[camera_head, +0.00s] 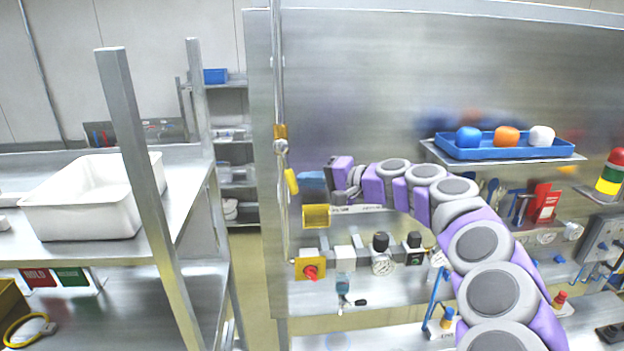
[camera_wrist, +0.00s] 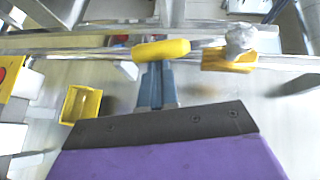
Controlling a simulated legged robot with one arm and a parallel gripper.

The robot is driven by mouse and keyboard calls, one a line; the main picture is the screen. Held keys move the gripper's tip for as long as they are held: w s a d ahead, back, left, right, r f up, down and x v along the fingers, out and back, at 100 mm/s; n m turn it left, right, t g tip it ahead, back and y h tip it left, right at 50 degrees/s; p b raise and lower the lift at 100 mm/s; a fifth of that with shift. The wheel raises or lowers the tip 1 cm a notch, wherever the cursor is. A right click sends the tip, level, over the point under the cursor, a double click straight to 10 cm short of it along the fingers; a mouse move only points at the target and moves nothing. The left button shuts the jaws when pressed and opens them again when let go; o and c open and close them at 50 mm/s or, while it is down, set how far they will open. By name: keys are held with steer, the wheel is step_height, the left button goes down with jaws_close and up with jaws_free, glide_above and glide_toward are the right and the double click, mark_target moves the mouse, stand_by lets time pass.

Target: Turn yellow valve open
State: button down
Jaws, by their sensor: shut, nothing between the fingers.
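The yellow valve handle (camera_head: 291,181) hangs down, slightly slanted, beside a vertical metal pipe in the head view. Its silver valve body (camera_head: 281,147) sits just above it on the pipe. In the wrist view the yellow handle (camera_wrist: 160,50) lies nearly along the pipe, with the valve body (camera_wrist: 240,40) to its right. My gripper (camera_head: 329,178) is right of the handle in the head view. In the wrist view its fingers (camera_wrist: 156,72) are shut and empty, with their tips at the handle's lower edge. I cannot tell whether they touch it.
A yellow bin (camera_head: 316,216) and a red knob on a yellow plate (camera_head: 310,272) are below. A blue tray (camera_head: 505,150) with several coloured objects sits on a shelf at right. A white tub (camera_head: 92,205) stands on the left bench. A metal panel stands behind the arm.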

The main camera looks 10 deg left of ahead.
steer(key=shift+s+a+f+b, duration=0.15)
steer(key=shift+a+f+b, duration=0.2)
steer(key=shift+a+b, duration=0.2)
steer(key=shift+s+a+f+b, duration=0.15)
steer(key=shift+a+f+b, duration=0.2)
steer(key=shift+b, duration=0.3)
